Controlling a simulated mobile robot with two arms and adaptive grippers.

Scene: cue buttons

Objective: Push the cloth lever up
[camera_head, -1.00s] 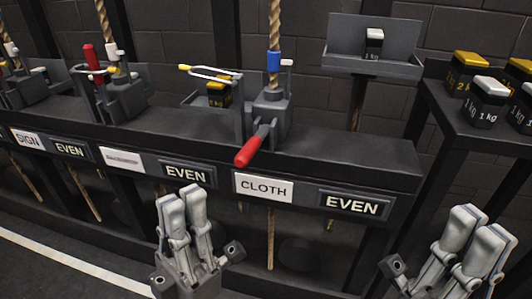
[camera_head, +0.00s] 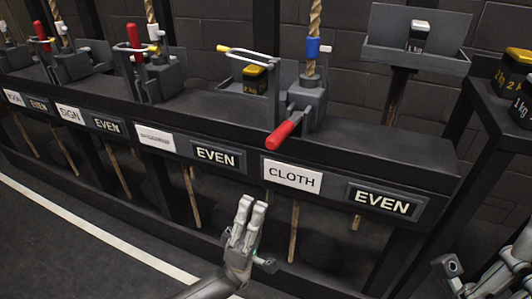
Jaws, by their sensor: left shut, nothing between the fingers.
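The cloth lever has a red handle (camera_head: 281,135) that points down and forward from its grey rope-lock mount (camera_head: 302,105). It stands above the white CLOTH label (camera_head: 292,175) on the black rail. My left gripper (camera_head: 248,205) is shut and empty, below and left of the CLOTH label, apart from the lever. My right gripper (camera_head: 490,270) is partly in view at the lower right edge, cut off by the frame; its fingers cannot be judged.
Other levers with upright red handles (camera_head: 136,45) stand along the rail to the left. An EVEN plate (camera_head: 382,199) sits right of the CLOTH label. A rope with a blue band (camera_head: 312,47) rises behind the lever. Weights (camera_head: 514,70) stand on a shelf at right.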

